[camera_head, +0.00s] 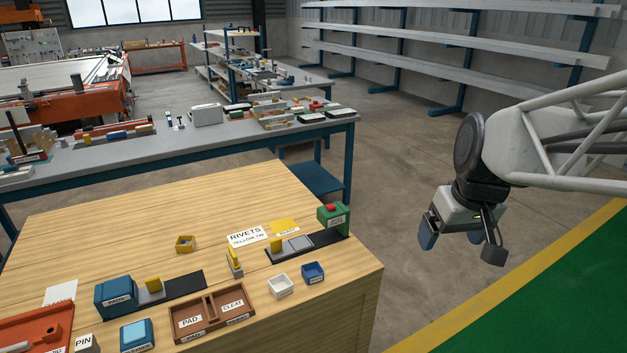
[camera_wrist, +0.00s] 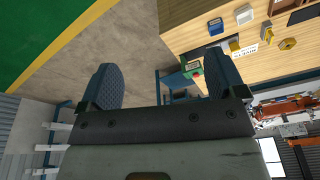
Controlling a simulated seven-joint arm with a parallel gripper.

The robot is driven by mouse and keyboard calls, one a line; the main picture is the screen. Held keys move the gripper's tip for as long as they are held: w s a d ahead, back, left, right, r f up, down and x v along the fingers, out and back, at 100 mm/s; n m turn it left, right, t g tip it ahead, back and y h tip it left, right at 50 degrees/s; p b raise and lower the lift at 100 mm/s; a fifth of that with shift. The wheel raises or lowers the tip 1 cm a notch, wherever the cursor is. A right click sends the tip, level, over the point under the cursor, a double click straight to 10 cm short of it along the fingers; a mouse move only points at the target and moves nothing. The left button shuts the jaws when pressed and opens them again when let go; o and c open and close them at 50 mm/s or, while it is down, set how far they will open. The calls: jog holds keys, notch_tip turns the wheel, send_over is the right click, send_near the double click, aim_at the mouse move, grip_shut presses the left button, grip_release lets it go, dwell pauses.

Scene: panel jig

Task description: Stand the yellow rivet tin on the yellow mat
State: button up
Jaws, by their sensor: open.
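A small yellow open container, which looks like the rivet tin (camera_head: 185,243), sits on the wooden bench left of a white card reading RIVETS YELLOW TIN (camera_head: 247,237). A yellow piece at the bench edge of the wrist view is the same container (camera_wrist: 288,44). The flat yellow mat (camera_head: 285,225) lies just right of the card, behind a dark rail. My gripper (camera_head: 460,243) is open and empty, off the bench's right side above the floor, well apart from the tin and mat. Its two fingers (camera_wrist: 163,75) are spread in the wrist view.
A green box with a red top (camera_head: 333,217) stands at the bench's right corner, close to the mat. A yellow upright piece (camera_head: 235,260), a white bin (camera_head: 280,286), a blue bin (camera_head: 313,272) and a brown divided tray (camera_head: 213,314) stand nearer. The bench's back left is clear.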

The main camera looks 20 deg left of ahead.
jog(key=w+a+f+n+y, duration=0.1)
jog(key=w+a+n, duration=0.4)
jog(key=w+a, duration=0.95)
jog(key=n+g+y, duration=0.2)
jog(key=n+g, duration=0.2)
jog(key=n, duration=0.9)
send_over(192, 239)
notch_tip(192, 239, down, 27)
jog(key=shift+s+r, duration=0.1)
jog(key=shift+s+a+f+m, duration=0.1)
jog(key=shift+a+f+m, duration=0.1)
jog(key=shift+f, duration=0.4)
jog(key=shift+s+a+f+m, duration=0.1)
jog(key=shift+a+f, duration=0.05)
jog(key=shift+f, duration=0.45)
